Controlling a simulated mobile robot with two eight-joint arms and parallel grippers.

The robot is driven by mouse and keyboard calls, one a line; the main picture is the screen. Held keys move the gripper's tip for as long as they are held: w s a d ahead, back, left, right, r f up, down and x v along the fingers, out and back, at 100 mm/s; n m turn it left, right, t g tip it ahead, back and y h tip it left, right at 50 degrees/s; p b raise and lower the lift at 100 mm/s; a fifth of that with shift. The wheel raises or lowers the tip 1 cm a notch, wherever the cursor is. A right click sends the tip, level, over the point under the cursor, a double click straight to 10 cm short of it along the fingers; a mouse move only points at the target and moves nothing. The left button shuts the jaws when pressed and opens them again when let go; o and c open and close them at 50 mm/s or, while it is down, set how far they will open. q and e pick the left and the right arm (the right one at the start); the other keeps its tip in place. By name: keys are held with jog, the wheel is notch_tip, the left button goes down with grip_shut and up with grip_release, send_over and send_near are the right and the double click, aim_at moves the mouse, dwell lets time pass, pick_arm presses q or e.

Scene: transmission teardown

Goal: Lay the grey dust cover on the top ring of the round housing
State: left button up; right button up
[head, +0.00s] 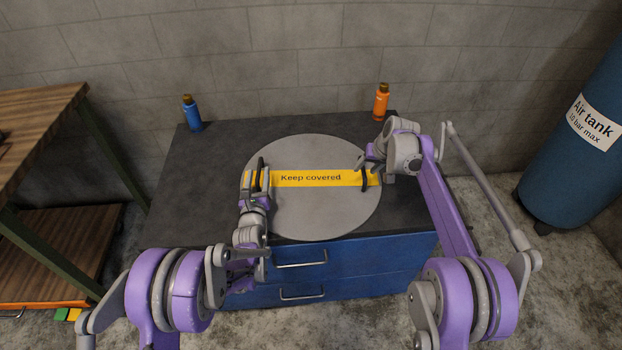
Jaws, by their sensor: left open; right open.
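The grey dust cover (318,215) is a large round disc with a yellow band reading "Keep covered" across its middle. It looks level over the dark top of the blue drawer cabinet, its near rim close to the front edge. My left gripper (258,176) is open at the left end of the band. My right gripper (370,176) is open at the right end, by the cover's right rim. I cannot tell whether the fingers touch the cover. No part of the round housing shows; whether it is under the cover cannot be seen.
A blue bottle (192,113) and an orange bottle (381,102) stand at the back of the dark cabinet top (185,180). A wooden workbench (35,125) is at left, a blue air tank (575,150) at right. A block wall is behind.

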aim_at(261, 159)
pick_arm(q)
jog(key=shift+w+a, duration=0.1)
jog(key=shift+w, duration=1.55)
pick_arm(e)
jog(key=shift+x, duration=1.65)
pick_arm(q)
grip_shut()
pick_arm(e)
grip_shut()
pick_arm(q)
jog(key=shift+r, duration=0.1)
pick_arm(e)
jog(key=shift+a, duration=0.15)
